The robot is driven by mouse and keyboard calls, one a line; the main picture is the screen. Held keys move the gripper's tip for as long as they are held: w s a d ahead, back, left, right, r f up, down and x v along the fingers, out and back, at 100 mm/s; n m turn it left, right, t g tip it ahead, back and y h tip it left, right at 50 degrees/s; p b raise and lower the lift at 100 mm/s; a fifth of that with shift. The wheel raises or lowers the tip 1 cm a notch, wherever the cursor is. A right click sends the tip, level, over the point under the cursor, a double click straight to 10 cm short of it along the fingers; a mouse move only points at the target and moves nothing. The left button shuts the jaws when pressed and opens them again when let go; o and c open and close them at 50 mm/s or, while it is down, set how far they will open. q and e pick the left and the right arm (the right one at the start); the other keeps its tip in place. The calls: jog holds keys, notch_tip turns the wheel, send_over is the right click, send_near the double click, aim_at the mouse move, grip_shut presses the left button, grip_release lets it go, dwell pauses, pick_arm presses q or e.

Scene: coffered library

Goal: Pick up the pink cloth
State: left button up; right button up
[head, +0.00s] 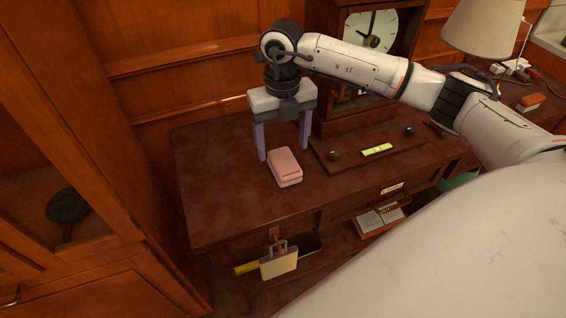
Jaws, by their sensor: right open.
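The pink cloth (285,167) lies folded into a small thick block on the dark wooden desk top (215,165). My right gripper (283,156) points down with its two fingers apart, open and empty. Its fingertips are close behind the cloth, at its far side in the picture; I cannot tell whether they touch the desk. My left gripper is not in view.
Right of the cloth a wooden tray (400,155) holds a yellow-green level (377,150) and small round knobs. A clock (370,32) stands behind it. Below are a shelf with a book (380,219) and a hanging cream tag-like item (279,263). The desk left of the cloth is clear.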

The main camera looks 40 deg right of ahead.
aim_at(284, 161)
jog(key=f, duration=0.3)
jog(key=f+p, duration=0.1)
jog(key=f, duration=0.2)
jog(key=shift+d+f, duration=0.2)
jog(key=shift+f, duration=0.15)
jog(key=c, duration=1.1)
